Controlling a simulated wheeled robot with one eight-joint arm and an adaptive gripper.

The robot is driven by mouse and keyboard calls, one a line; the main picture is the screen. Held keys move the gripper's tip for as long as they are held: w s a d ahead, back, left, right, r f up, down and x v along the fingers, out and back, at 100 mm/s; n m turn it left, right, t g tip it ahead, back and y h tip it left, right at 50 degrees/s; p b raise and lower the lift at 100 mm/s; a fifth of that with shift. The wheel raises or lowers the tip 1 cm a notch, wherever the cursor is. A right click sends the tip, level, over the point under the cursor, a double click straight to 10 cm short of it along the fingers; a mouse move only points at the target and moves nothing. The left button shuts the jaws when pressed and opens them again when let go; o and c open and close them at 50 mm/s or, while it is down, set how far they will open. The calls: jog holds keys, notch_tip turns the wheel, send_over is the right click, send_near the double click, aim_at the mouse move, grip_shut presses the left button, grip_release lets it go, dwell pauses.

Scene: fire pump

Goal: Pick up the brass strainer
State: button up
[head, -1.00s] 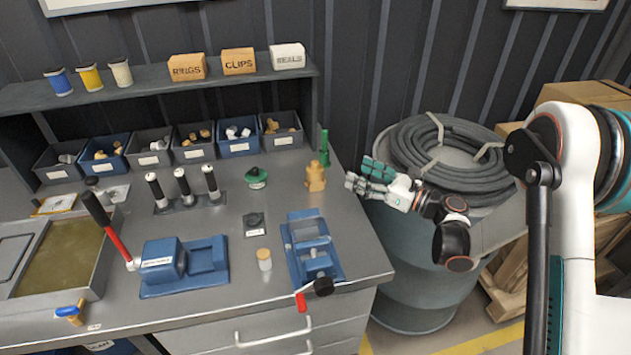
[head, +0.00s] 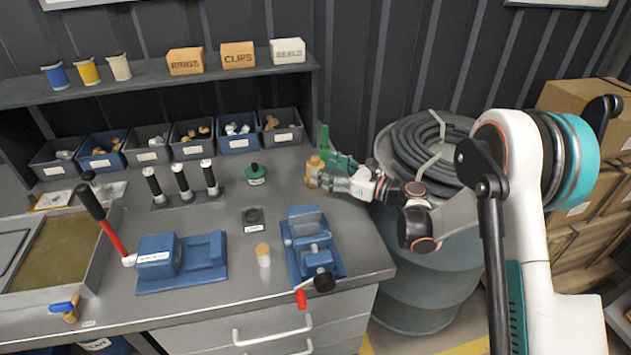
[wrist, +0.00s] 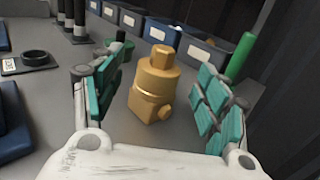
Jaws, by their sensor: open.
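A brass-coloured fitting (wrist: 154,88), which I take to be the brass strainer, stands upright on the workbench. In the head view the brass strainer (head: 314,167) is at the back right of the bench, partly hidden by my gripper (head: 328,172). In the wrist view my gripper (wrist: 160,100) is open, with one teal-padded finger to the left of the strainer and one to the right. The strainer stands between the fingers, with visible gaps on both sides.
A green upright cylinder (wrist: 240,57) stands close behind the right finger. A row of parts bins (head: 237,131) lines the back. A green-topped item (head: 255,174) and a blue vise (head: 312,247) are nearby. A drum with coiled hose (head: 435,147) stands right of the bench.

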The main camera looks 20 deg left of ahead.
aim_at(319, 165)
jog(key=b+x, duration=0.1)
jog(key=x, duration=0.3)
grip_shut()
jog(key=shift+r, duration=0.1)
